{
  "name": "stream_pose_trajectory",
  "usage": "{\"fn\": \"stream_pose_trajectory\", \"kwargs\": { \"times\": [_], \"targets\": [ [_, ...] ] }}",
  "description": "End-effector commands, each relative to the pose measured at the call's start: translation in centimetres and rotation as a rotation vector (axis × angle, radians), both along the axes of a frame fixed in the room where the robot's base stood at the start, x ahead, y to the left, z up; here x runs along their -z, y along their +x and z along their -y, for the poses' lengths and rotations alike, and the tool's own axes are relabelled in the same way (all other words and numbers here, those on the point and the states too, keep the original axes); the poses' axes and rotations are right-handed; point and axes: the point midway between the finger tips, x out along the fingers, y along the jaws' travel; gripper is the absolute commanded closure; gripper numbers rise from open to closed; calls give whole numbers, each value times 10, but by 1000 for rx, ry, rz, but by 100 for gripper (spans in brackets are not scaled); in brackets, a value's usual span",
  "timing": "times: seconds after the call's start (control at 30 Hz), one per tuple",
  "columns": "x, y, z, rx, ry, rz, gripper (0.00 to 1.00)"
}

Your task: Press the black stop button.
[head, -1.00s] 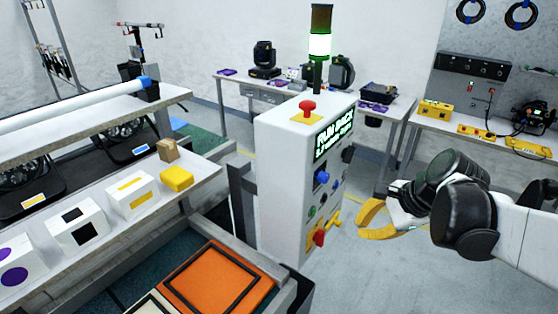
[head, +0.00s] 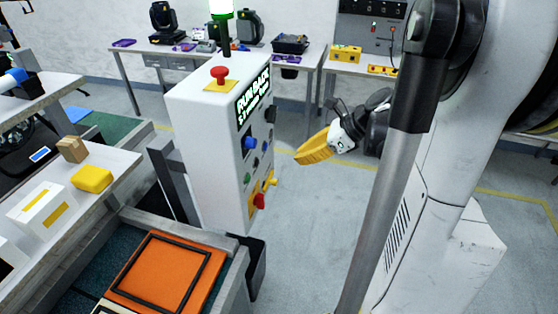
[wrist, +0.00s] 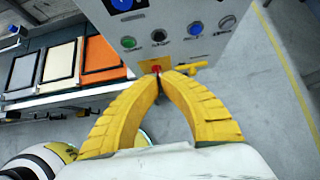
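The white control cabinet (head: 205,140) stands in the middle of the head view, its lit "RUN BACK" panel facing right. The black button (wrist: 158,36), round with a pale ring, shows in the wrist view between a green button (wrist: 128,42) and a blue button (wrist: 196,28); in the head view it is small. My gripper (head: 300,158) is right of the panel, apart from it, its yellow fingers together. In the wrist view its fingertips (wrist: 160,73) meet below the black button in the picture, over a red knob. It holds nothing visible.
A red mushroom button (head: 219,74) sits on the cabinet top. A yellow handle (wrist: 190,67) sticks out beside the red knob low on the panel. Left are a shelf with boxes and an orange framed panel (head: 165,272). Floor right of the cabinet is clear.

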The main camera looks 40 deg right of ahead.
Motion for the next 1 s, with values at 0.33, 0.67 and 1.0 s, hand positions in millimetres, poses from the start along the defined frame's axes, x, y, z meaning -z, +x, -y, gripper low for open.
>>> {"fn": "stream_pose_trajectory", "kwargs": {
  "times": [0.33, 0.67, 1.0],
  "targets": [
    [51, 37, -30, -6, -1, 1, 100],
    [67, 75, -59, -5, -1, 0, 100],
    [66, 84, -66, -2, -1, 0, 100]
  ]
}}
